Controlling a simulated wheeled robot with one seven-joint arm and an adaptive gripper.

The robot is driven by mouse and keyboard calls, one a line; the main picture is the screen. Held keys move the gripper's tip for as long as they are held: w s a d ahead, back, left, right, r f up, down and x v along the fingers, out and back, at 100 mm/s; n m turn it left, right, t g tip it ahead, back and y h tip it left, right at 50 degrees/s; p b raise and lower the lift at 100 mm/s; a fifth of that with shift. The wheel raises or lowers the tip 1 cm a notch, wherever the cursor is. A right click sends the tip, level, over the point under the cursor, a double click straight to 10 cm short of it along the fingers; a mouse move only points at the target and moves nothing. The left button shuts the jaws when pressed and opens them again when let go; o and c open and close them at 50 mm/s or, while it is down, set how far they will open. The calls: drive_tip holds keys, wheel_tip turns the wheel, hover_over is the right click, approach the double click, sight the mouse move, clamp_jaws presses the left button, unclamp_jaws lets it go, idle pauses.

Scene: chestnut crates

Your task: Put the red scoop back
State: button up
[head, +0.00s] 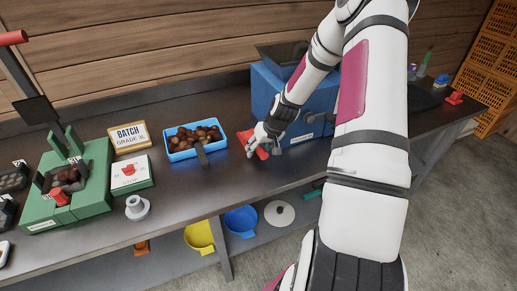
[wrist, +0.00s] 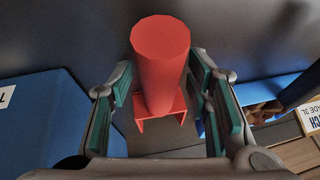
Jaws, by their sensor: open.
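The red scoop (head: 245,137) is at the dark bench, just left of the blue machine, partly hidden by my gripper in the head view. In the wrist view its thick round red handle (wrist: 161,65) points up towards the camera, with a squared red part below it. My gripper (head: 262,142) is open, and its green-padded fingers (wrist: 170,105) stand on both sides of the scoop. I cannot tell whether the pads touch it. A white box (head: 131,184) with a red scoop picture on top stands on the bench to the left.
A blue tray (head: 174,155) of chestnuts with a dark handle lies left of my gripper. The blue machine (head: 267,96) stands close on the right. A green scale-like device (head: 92,190), a batch sign (head: 129,137) and a pale funnel-like piece (head: 137,207) are further left.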

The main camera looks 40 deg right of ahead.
drive_tip(key=a+p+v, duration=0.1)
drive_tip(key=v, duration=1.1)
drive_tip(key=s+a+r+n+h, duration=0.1)
drive_tip(key=s+a+r, duration=0.2)
drive_tip(key=a+r, duration=0.3)
drive_tip(key=s+a+r+n+g, duration=0.1)
drive_tip(key=s+a+r, duration=0.1)
drive_tip(key=a+r, duration=0.35)
drive_tip(key=s+a+r+n+h, duration=0.1)
drive_tip(key=s+a+r, duration=0.2)
drive_tip(key=a+r, duration=0.25)
drive_tip(key=s+a+r, duration=0.3)
drive_tip(key=s+a, duration=0.1)
drive_tip(key=s, duration=0.3)
drive_tip(key=s+a+r+n+y, duration=0.1)
drive_tip(key=s+a+r, duration=0.2)
drive_tip(key=s, duration=0.4)
drive_tip(key=shift+s+a+r+t, duration=0.25)
drive_tip(key=shift+s+a+t, duration=0.15)
drive_tip(key=shift+a, duration=0.3)
